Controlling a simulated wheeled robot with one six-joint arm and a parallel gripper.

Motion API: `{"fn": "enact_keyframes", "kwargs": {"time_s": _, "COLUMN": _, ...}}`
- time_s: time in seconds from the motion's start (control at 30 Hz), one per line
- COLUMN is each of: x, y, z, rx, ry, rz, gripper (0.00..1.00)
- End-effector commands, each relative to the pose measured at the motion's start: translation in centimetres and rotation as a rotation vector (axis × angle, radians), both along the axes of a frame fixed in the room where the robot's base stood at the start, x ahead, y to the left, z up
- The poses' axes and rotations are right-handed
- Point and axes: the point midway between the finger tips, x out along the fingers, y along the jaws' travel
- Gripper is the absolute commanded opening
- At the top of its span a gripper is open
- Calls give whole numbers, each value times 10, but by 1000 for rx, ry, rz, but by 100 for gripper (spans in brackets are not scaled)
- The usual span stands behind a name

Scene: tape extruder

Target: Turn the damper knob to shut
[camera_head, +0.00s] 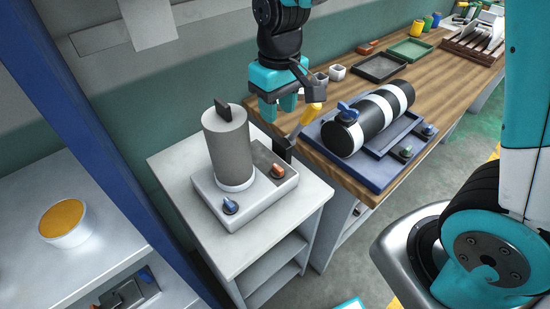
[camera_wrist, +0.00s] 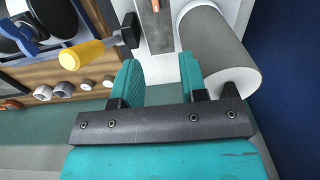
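A grey upright cylinder (camera_head: 226,150) with a black fin-shaped knob (camera_head: 222,108) on top stands on a light base unit (camera_head: 245,205). The base carries a blue knob (camera_head: 230,206) and an orange knob (camera_head: 278,171). I cannot tell which of these is the damper knob. My gripper (camera_head: 276,105) is beside and behind the cylinder, pointing down. In the wrist view my gripper (camera_wrist: 160,80) is open with nothing between its teal fingers. The grey cylinder (camera_wrist: 214,45) is close to the right finger, and the orange knob (camera_wrist: 155,5) shows at the top edge.
Trays (camera_head: 380,67) and small white cups (camera_head: 337,73) stand behind. A blue post (camera_head: 95,140) rises at left.

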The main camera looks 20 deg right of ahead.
Motion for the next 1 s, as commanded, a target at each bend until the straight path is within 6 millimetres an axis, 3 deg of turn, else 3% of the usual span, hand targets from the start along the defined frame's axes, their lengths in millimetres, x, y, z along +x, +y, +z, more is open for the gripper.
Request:
{"fn": "enact_keyframes", "kwargs": {"time_s": 0.27, "x": 8, "y": -3, "z": -32, "rx": -26, "ry": 8, "rz": -13, "gripper": 39}}
{"fn": "enact_keyframes", "kwargs": {"time_s": 0.7, "x": 8, "y": -2, "z": -131, "rx": -24, "ry": 8, "rz": -12, "gripper": 39}}
{"fn": "enact_keyframes", "kwargs": {"time_s": 1.0, "x": 8, "y": -1, "z": -174, "rx": -23, "ry": 5, "rz": -11, "gripper": 39}}
